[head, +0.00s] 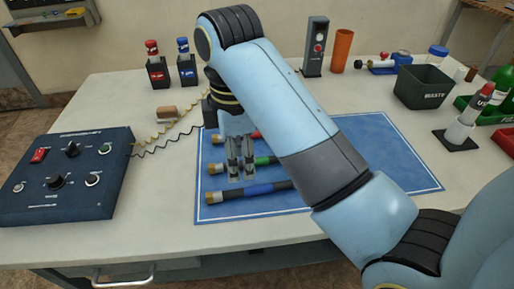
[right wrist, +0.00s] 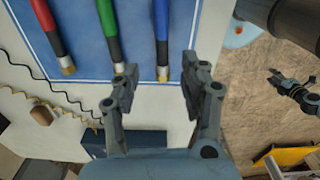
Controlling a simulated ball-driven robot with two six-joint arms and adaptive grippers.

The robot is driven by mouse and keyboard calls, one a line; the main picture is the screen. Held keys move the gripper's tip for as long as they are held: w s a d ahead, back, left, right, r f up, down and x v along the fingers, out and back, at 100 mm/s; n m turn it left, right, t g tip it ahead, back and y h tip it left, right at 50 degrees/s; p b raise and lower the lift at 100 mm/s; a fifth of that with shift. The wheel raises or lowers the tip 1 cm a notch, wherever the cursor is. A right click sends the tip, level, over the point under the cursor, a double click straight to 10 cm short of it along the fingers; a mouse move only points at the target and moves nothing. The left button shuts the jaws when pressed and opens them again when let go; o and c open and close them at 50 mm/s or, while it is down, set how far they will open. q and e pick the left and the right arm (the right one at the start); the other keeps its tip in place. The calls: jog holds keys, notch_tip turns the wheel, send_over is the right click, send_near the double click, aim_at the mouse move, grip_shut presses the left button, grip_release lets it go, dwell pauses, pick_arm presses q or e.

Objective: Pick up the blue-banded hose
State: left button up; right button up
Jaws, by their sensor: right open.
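The blue-banded hose (head: 250,190) lies on the blue mat (head: 385,150), nearest its front edge, with its brass end to the left. In the right wrist view the blue hose (right wrist: 161,30) runs down to a brass end between my fingertips in the picture. My right gripper (head: 240,176) is open and empty, pointing down above the mat's left part. It hides parts of the red hose (head: 250,136) and green hose (head: 264,161). My left gripper (right wrist: 291,84) seems to show small at the right of the right wrist view, over the floor.
A control box (head: 68,175) stands at the left of the table. Coiled cords (head: 165,138) run behind it. A waste bin (head: 423,86) and a holder with a red-topped bottle (head: 460,132) stand at the right. The mat's right part looks bare.

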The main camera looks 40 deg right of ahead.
aim_at(243, 189)
notch_tip(243, 189, down, 4)
jog(key=shift+r+b, duration=0.25)
jog(key=shift+b, duration=0.7)
jog(key=shift+f, duration=0.35)
jog(key=f, duration=0.4)
jog(key=shift+s+d+f+b, duration=0.15)
jog(key=shift+s+b, duration=0.1)
jog(key=shift+b, duration=0.15)
jog(key=shift+f, duration=0.15)
jog(key=shift+c, duration=0.6)
pick_arm(q)
jog(key=f, duration=0.3)
jog(key=shift+s+f, duration=0.35)
pick_arm(e)
grip_shut()
